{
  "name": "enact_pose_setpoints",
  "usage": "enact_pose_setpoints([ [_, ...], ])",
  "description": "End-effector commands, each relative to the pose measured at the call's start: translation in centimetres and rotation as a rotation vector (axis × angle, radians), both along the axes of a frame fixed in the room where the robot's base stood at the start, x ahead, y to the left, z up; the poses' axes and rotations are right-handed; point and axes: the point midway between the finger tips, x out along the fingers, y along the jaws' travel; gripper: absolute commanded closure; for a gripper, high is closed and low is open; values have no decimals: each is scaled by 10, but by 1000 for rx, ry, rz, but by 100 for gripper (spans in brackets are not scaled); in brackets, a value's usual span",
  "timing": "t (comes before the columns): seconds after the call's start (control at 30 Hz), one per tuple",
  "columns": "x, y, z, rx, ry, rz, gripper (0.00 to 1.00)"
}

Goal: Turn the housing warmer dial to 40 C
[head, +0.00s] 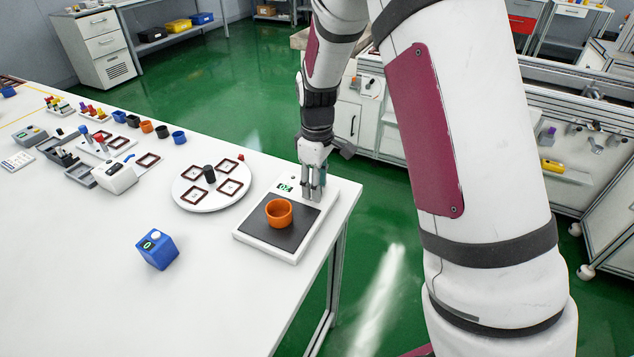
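A white flat unit with a dark top plate (258,234) stands at the table's right end and looks like the housing warmer. A small green display (284,188) shows at its back edge; its reading is too small to make out. An orange cup (278,212) stands upright on the dark plate. My gripper (313,196) points down over the unit's back right corner, right of the display. Its fingers look slightly apart. I see no dial clearly there; the fingers cover that spot, and I cannot tell whether they touch or hold anything.
A blue box (157,250) with a white knob and green display stands front left. A round white plate (186,199) with several brown square frames lies left of the unit. Several cups and trays stand farther left. The front of the white table (190,315) is clear.

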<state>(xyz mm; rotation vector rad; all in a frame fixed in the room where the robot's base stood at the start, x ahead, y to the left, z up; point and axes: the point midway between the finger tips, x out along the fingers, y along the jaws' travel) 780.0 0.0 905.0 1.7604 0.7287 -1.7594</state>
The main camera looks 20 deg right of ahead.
Motion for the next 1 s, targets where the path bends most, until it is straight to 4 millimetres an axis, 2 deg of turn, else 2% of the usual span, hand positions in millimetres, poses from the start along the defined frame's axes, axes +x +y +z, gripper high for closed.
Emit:
enact_pose_setpoints([
  [0.1, 0, 0, 0, 0, 0, 0, 60],
  [0.13, 0, 0, 0, 0, 0, 0, 65],
  [0.3, 0, 0, 0, 0, 0, 0, 100],
  [0.67, 0, 0, 0, 0, 1, -29, 100],
  [1.0, -1, 0, 1, 1, 2, -234, 100],
])
